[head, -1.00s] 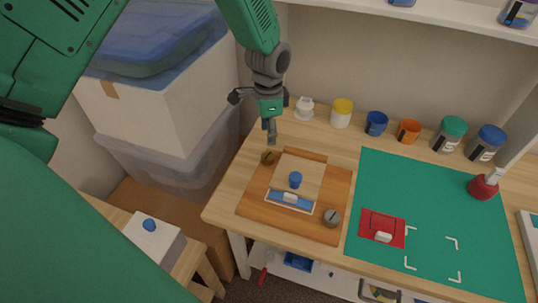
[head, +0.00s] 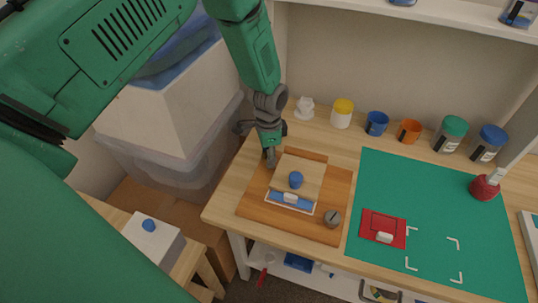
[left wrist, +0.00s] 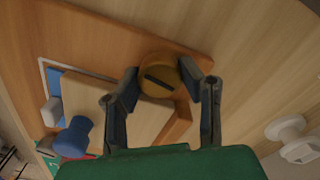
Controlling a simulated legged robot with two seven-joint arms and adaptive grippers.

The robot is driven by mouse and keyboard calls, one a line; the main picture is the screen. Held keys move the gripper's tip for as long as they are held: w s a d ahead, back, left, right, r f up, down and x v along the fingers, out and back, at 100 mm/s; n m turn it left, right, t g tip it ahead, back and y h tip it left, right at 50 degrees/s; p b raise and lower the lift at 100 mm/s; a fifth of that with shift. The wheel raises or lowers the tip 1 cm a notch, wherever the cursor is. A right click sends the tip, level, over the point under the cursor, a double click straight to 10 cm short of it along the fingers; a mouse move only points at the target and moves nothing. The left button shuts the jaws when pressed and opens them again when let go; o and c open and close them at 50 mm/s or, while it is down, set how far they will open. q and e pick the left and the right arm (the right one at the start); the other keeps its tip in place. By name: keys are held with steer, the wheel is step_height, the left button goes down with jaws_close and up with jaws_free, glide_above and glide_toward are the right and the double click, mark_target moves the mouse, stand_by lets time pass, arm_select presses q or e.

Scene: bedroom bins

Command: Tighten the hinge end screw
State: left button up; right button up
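The hinge end screw seems to be the round brass knob (left wrist: 160,77) with a dark slot, at the corner of the wooden board (head: 327,231) in the left wrist view. In the head view my gripper hides it. My left gripper (head: 270,161) points down at the board's back left corner. In the left wrist view its two fingers (left wrist: 160,82) stand on either side of the brass knob, close to its edges; whether they press on it I cannot tell. A wooden flap with a blue knob (head: 296,180) lies beside it. My right gripper is not in view.
A grey slotted knob (head: 332,217) sits at the board's front right. A white latch piece (head: 290,198) lies on a blue strip. A green mat (head: 430,190) with a red patch (head: 372,225) is to the right. Cups and jars line the back. Stacked bins (head: 160,125) stand left.

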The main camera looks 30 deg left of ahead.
arm_select(q)
steer(key=shift+r+m+p, duration=0.1)
steer(key=shift+m+p, duration=0.4)
steer(key=shift+m, duration=0.4)
steer(key=shift+w+a, duration=0.1)
steer(key=o, duration=0.9)
steer(key=shift+c, duration=0.2)
step_height(320, 180, up, 12)
